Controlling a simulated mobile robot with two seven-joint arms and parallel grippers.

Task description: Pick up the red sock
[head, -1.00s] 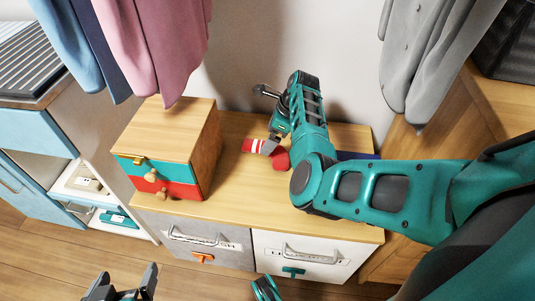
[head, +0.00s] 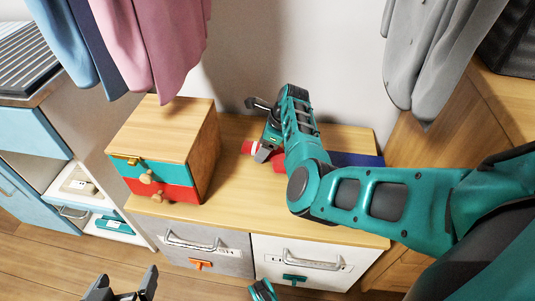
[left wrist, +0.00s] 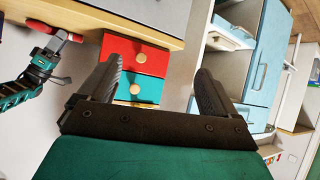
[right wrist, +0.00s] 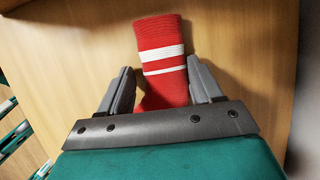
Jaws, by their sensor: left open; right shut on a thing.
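The red sock (right wrist: 160,45) with two white stripes lies between the fingers of my right gripper (right wrist: 160,85) in the right wrist view. In the head view the sock (head: 249,148) is on or just above the wooden top of the low cabinet, mostly hidden by my right gripper (head: 264,153). The right gripper is shut on it. It also shows in the left wrist view (left wrist: 68,36), at the right gripper's tip. My left gripper (head: 122,284) is open and empty, low in front of the cabinet; its spread fingers show in the left wrist view (left wrist: 162,88).
A wooden box with teal and red drawers (head: 165,130) stands left of the sock on the cabinet top (head: 235,212). A dark blue item (head: 358,160) lies behind my right arm. Clothes (head: 150,45) hang above at left, and a grey garment (head: 430,60) at right.

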